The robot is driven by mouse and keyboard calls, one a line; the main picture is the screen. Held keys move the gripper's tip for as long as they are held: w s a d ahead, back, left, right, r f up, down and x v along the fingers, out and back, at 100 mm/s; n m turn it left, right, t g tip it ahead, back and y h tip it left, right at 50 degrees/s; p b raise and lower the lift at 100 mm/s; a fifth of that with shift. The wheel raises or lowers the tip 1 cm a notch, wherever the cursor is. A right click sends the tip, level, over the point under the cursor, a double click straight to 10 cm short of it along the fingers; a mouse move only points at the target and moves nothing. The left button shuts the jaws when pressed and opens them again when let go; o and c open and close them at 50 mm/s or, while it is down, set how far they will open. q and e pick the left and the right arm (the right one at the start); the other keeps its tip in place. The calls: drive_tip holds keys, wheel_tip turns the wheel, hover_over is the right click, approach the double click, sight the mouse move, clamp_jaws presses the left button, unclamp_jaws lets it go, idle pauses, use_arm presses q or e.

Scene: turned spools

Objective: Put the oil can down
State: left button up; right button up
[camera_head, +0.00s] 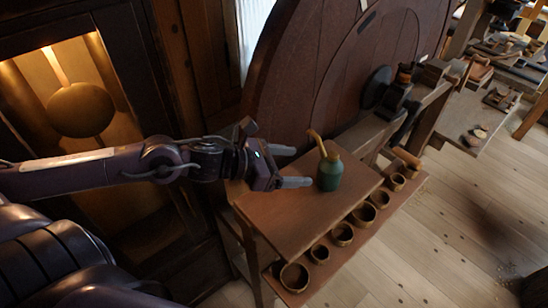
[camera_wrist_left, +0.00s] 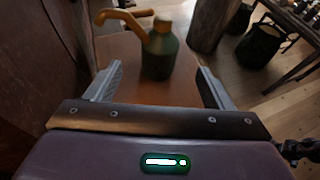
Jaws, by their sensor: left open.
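The oil can (camera_head: 329,172) is a green can with a yellow-brown spout (camera_head: 317,141). It stands upright on the brown wooden bench top (camera_head: 284,217). My left gripper (camera_head: 297,167) is open, its two fingers pointing at the can from the left with a small gap before it. In the left wrist view the can (camera_wrist_left: 160,55) stands beyond and between the two spread fingers (camera_wrist_left: 158,84), with its spout bent to the left. Nothing is between the fingers. My right gripper is not in view.
Several small round bowls (camera_head: 342,234) sit in a row on a lower shelf along the bench's right side. A large dark red wooden disc (camera_head: 300,75) stands behind the bench. The bench top in front of the can is clear. Wooden floor (camera_head: 450,220) lies open to the right.

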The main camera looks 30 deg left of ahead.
use_arm(q)
drive_tip(key=p+v, duration=0.3)
drive_tip(key=v, duration=0.1)
drive_tip(key=shift+s+p, duration=0.1)
drive_tip(key=shift+p, duration=0.25)
drive_tip(key=shift+a, duration=0.1)
idle(0.4)
